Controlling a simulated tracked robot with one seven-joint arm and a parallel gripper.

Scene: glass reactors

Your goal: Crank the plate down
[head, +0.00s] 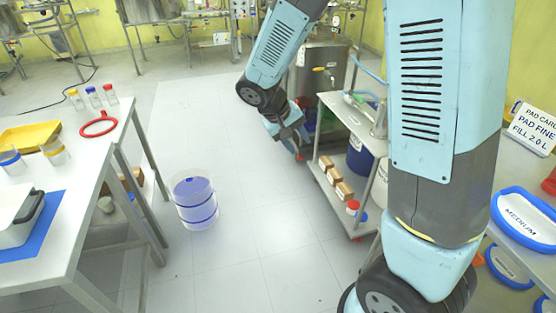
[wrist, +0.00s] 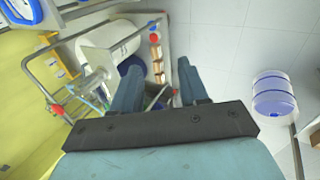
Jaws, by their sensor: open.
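My gripper (head: 292,132) hangs low beside the steel vessel (head: 327,62) and the left end of the trolley in the head view. In the wrist view my gripper (wrist: 159,68) has its two fingers apart, with no object held between them. Some small grey and green parts (wrist: 162,98) show in the gap, partly hidden by the gripper; I cannot tell what they are. I cannot make out a crank or its plate clearly in either view. The area under the vessel is partly hidden by my arm.
The trolley (head: 328,98) carries several brown boxes (head: 336,181) and a blue drum (head: 360,157) on its lower shelf. A clear blue-banded container (head: 195,203) stands on the floor to the left. A white table (head: 100,215) is at the left. The floor between is clear.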

